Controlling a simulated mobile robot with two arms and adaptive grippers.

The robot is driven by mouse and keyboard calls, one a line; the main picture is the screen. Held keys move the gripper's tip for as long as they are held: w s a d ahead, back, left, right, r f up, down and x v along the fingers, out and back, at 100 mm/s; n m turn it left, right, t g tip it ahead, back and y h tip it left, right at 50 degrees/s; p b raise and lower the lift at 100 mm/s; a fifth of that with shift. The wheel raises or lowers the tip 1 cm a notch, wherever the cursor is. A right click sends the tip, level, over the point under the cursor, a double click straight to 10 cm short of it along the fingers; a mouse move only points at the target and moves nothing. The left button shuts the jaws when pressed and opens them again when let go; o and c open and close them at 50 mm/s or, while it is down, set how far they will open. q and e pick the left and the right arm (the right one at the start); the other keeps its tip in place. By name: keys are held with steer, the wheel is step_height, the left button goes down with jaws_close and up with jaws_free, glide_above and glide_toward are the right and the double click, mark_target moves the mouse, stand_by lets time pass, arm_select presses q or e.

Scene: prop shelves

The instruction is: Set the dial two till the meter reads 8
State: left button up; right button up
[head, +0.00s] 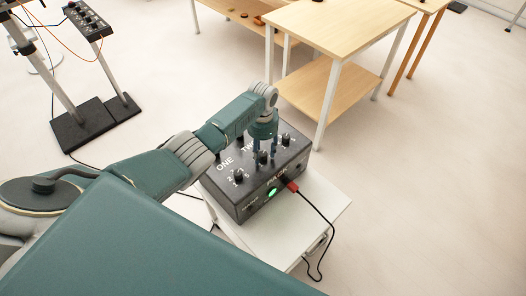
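A black control box (240,203) with white lettering sits on a white cabinet. Dial one (238,176) is at its left, below the word ONE. Dial two (262,158) is in the middle, near the partly covered word TWO. Another dial (286,140) is at the right. My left gripper (265,150) points down over dial two, with its fingers at the dial. I cannot tell whether they touch or grip it. The gripper hides part of the box top. No readable meter shows. My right gripper is out of view.
A green light (272,191) and a red plug (293,186) with a black cable are on the box front. The white cabinet (325,203) has bare top at right. A wooden table (335,30) stands behind. A stand with a small panel (88,22) is at far left.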

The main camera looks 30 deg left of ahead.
mark_target(263, 153)
arm_select(q)
steer(key=shift+d+r, duration=0.1)
steer(key=shift+r, duration=0.3)
step_height(263, 153, up, 11)
steer(key=shift+s, duration=0.1)
stand_by(0.7)
